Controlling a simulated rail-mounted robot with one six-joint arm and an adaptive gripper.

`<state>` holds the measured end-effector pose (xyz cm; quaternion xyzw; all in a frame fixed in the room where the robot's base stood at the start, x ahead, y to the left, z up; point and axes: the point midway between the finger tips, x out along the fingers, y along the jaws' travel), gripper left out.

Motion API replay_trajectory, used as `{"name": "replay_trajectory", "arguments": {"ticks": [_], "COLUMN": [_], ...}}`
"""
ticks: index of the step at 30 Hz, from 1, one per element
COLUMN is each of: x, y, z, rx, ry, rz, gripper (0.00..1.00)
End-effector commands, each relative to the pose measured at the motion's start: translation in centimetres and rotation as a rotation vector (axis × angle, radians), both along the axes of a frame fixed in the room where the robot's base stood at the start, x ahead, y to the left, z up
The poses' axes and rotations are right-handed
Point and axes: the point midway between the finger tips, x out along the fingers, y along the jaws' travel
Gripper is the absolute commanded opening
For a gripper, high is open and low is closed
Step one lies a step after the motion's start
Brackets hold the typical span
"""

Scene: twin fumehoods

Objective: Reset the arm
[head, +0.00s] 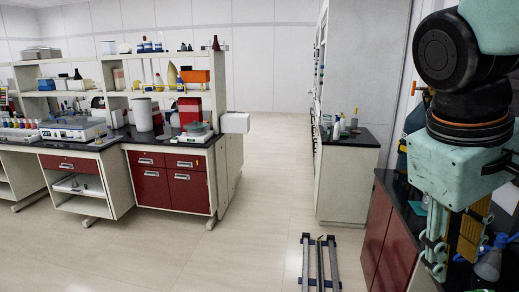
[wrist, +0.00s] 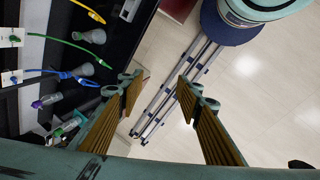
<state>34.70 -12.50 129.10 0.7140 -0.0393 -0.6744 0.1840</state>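My gripper (wrist: 162,88) shows in the wrist view with its two brown-padded fingers well apart and nothing between them but floor and rail. In the head view my arm hangs at the right edge, with my gripper (head: 446,262) pointing down beside the dark-topped red cabinet. The fingers partly overlap each other there. No held object shows in either view.
Fumehood fittings with yellow, green and blue hoses (wrist: 62,75) lie close left of my gripper in the wrist view. The floor rail (head: 320,265) runs ahead. A red-drawered bench (head: 168,180) with shelves stands left, and a side counter (head: 347,138) stands ahead. Open floor lies between.

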Motion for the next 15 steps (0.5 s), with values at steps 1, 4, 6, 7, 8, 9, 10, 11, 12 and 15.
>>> {"name": "replay_trajectory", "arguments": {"ticks": [1,4,6,7,8,9,10,11,12,15], "x": [-0.6,-1.4,-2.1,-2.3,-2.6,-2.9,-3.1,-3.4,-3.8,-4.6], "y": [0.7,2.2,3.3,3.7,4.1,4.7,5.2,5.6,6.2,7.5], "z": [0.0,-0.1,-0.2,-0.2,-0.2,-0.3,-0.3,-0.3,-0.4,-0.5], "rx": [0.016,0.054,0.081,0.092,0.104,0.119,0.130,0.142,0.158,0.197], "ry": [-0.018,-0.054,-0.076,-0.086,-0.096,-0.110,-0.120,-0.130,-0.142,-0.173], "rz": [-0.006,-0.023,-0.036,-0.041,-0.045,-0.051,-0.056,-0.061,-0.068,-0.085], "gripper": [0.32,0.32,0.32,0.32,0.32,0.32,0.32,0.32,0.32,0.32]}}
